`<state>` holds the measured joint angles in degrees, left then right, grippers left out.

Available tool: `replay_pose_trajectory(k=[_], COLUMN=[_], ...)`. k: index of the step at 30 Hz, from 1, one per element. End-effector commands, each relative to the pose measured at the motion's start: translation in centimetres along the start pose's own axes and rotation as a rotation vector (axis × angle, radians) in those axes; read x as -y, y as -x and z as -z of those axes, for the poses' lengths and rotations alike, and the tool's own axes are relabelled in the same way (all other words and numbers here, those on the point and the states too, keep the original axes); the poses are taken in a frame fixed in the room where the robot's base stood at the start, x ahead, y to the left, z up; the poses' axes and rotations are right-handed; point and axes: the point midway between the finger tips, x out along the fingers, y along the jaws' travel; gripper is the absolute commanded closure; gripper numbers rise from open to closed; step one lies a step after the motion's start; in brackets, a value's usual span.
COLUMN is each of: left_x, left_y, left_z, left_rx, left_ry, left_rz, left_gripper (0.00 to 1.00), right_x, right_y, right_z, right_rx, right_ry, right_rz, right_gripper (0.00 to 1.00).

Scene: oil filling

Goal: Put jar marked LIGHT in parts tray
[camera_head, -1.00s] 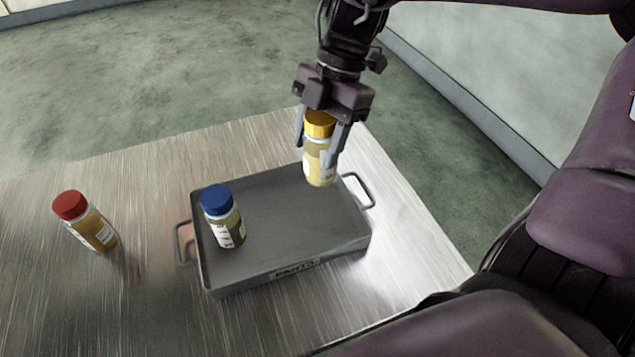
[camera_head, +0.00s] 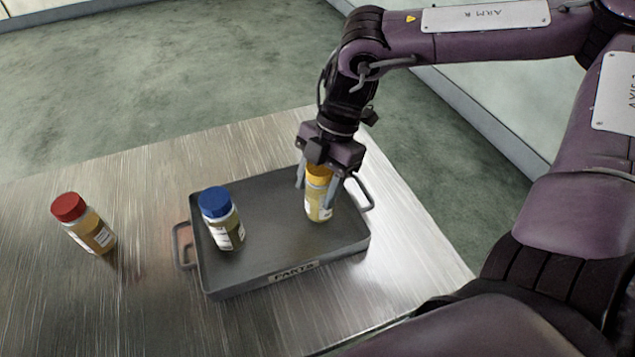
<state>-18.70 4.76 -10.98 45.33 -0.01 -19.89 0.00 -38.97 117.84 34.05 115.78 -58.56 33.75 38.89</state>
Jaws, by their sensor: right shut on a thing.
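A yellow-capped jar (camera_head: 319,205) with pale oil is held upright by my right gripper (camera_head: 318,190), which is shut around its upper part. The jar is low inside the right part of the grey parts tray (camera_head: 250,275); I cannot tell if its base touches the floor. A blue-capped jar (camera_head: 222,220) stands in the left part of the tray. A red-capped jar (camera_head: 86,226) with amber oil stands on the table left of the tray. The labels are too small to read, so I cannot tell which is marked LIGHT. My left gripper is not in view.
The tray has wire handles at its left (camera_head: 183,246) and right (camera_head: 362,192) ends and a label on its front wall. The metal table (camera_head: 140,300) is clear between the red-capped jar and the tray. The table's right edge runs close to the tray.

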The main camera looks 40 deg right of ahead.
Motion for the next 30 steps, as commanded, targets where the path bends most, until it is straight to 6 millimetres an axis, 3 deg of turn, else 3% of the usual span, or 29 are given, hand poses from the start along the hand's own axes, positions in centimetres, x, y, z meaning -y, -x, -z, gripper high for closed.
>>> replay_pose_trajectory(k=[4,5,9,21,30], left_x=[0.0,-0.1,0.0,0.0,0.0], left_y=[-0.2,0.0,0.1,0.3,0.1], left_z=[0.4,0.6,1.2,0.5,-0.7], left_rx=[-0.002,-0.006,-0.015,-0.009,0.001], left_ry=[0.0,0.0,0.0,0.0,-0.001], left_rz=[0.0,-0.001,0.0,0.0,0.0], left_gripper=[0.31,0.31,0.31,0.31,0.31], right_x=[0.0,0.0,0.0,0.0,-0.1], right_y=[-0.3,-0.2,-0.2,0.5,6.6], right_z=[-0.1,-0.1,-0.1,0.1,0.1], right_rx=[0.0,0.0,0.0,0.001,0.003], right_ry=[0.0,0.0,0.0,0.0,0.0], right_rz=[0.0,0.001,0.001,-0.001,-0.005], right_gripper=[0.76,0.45,0.27,0.27,0.27])
